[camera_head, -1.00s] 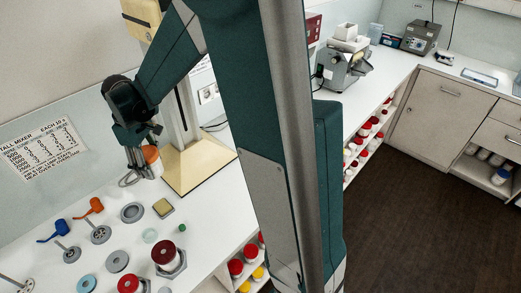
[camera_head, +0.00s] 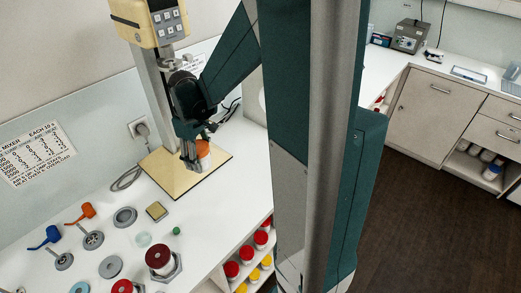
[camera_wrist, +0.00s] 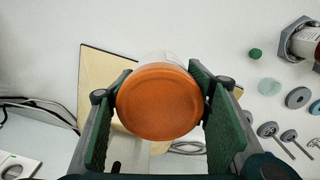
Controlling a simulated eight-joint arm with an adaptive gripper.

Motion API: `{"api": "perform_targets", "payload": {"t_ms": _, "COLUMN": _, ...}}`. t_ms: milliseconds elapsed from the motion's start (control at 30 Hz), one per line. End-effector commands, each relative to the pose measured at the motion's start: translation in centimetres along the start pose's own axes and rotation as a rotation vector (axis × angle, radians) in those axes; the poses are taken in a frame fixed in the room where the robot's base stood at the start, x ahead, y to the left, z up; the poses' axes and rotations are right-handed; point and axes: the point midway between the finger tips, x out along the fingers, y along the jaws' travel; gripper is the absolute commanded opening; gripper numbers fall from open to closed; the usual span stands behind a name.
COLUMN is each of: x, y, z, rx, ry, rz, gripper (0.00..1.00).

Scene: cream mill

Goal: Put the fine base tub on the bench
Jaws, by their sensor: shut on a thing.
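A tub with an orange lid (camera_head: 203,154) is gripped by my gripper (camera_head: 194,160). In the wrist view its round orange lid (camera_wrist: 158,102) faces the camera, with the two green finger pads on either side. The lid hides most of the tub's body and any label. In the head view the tub appears over the cream base plate of the mixer (camera_head: 160,165); I cannot tell whether it touches anything below. The white bench top (camera_head: 240,172) extends around the plate.
The mixer's column and keypad head (camera_head: 165,28) rise behind my gripper. Shelves below hold red-lidded tubs (camera_head: 247,253). Bench right of the plate is clear.

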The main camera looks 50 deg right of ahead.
Motion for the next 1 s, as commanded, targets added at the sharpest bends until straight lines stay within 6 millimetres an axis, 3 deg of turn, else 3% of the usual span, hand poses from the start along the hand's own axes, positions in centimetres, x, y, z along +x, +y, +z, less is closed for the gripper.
{"api": "perform_targets", "payload": {"t_ms": 467, "x": -0.3, "y": 9.6, "z": 1.8, "rx": 0.156, "ry": 0.000, "rz": 0.000, "gripper": 0.31}}
{"api": "perform_targets", "payload": {"t_ms": 1000, "x": 0.4, "y": 22.4, "z": 7.1, "rx": 0.365, "ry": 0.000, "rz": 0.000, "gripper": 0.31}}
